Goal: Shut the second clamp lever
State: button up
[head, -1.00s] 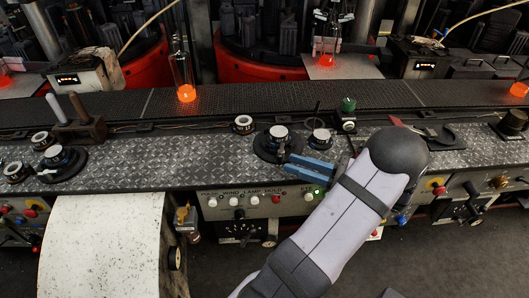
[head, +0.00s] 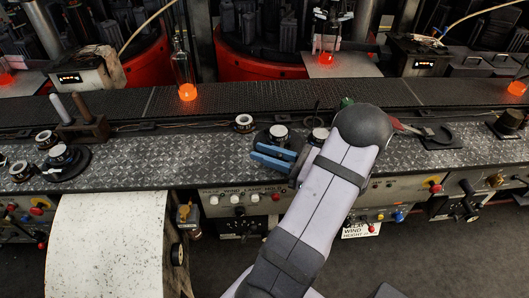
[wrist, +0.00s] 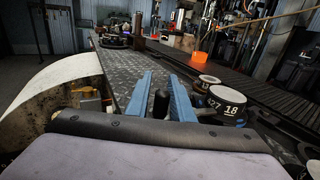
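My gripper (head: 272,158) has two blue fingers, apart and pointing left, low over the patterned metal bench top. In the wrist view my gripper (wrist: 160,90) shows an open gap, with a short dark post (wrist: 160,103) between the fingers; I cannot tell what it belongs to. At the left, a brown block (head: 90,130) carries a grey upright lever (head: 59,106) and a brown upright lever (head: 82,105). A red-handled part (head: 408,127) lies at the right beside my arm. I cannot tell which of these is the second clamp lever.
More dials (head: 60,155) stand at the left. Bench top between is mostly clear.

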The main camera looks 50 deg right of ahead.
jog(key=shift+c, duration=0.3)
grip_shut()
jog(key=shift+s+a+n+g+y, duration=0.1)
jog(key=shift+s+n+g+y, duration=0.2)
jog(key=shift+n+g+y, duration=0.5)
jog(key=shift+s+a+n+g+y, duration=0.15)
jog(key=shift+s+n+y, duration=0.3)
jog(key=shift+y, duration=0.7)
jog(key=shift+s+d+n+g+y, duration=0.1)
jog(key=shift+s+n+g+y, duration=0.1)
jog(key=shift+n+g+y, duration=0.5)
jog(key=shift+y, duration=0.25)
jog(key=shift+o, duration=0.3)
grip_release()
jog(key=shift+s, duration=0.15)
